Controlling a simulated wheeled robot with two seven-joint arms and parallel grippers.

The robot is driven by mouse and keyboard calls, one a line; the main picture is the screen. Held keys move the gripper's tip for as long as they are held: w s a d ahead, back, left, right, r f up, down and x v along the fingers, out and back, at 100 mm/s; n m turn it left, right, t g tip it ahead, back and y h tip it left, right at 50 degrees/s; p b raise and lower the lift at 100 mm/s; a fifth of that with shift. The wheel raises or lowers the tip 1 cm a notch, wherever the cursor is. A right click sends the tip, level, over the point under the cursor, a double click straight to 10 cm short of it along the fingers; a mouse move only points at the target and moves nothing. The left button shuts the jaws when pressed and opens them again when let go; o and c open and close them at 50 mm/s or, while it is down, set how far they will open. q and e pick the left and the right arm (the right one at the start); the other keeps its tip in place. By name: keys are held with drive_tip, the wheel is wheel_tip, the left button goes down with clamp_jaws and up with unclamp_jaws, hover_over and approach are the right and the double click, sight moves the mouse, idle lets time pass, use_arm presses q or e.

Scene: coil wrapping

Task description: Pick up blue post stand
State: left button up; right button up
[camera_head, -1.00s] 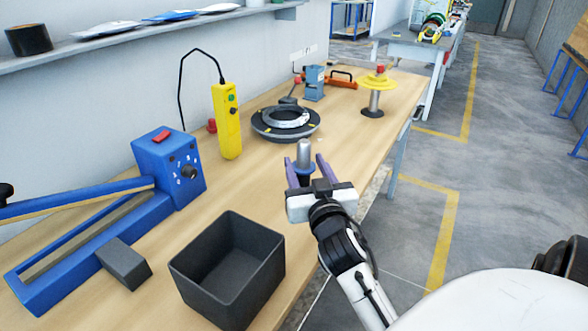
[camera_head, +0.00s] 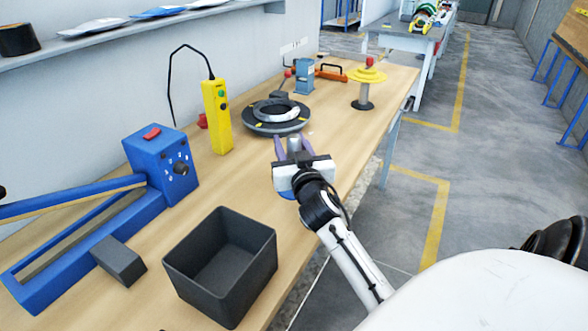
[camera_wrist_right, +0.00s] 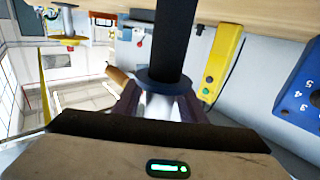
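The blue post stand shows its silver post (camera_head: 295,146) in the head view, standing upright near the table's right edge. A bit of blue shows below my right gripper's body. In the right wrist view its blue collar (camera_wrist_right: 165,82) and a dark column beside it are close to the camera. My right gripper (camera_head: 295,148) has its purple fingers on either side of the post and looks open. Contact between fingers and post is hard to make out.
A dark open bin (camera_head: 225,270) stands nearer on the wooden table (camera_head: 195,220). A blue machine (camera_head: 160,165) and a yellow button box (camera_head: 217,115) are left. A ring on a round black base (camera_head: 275,118) and a yellow-topped stand (camera_head: 366,78) lie beyond.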

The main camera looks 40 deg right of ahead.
clamp_jaws()
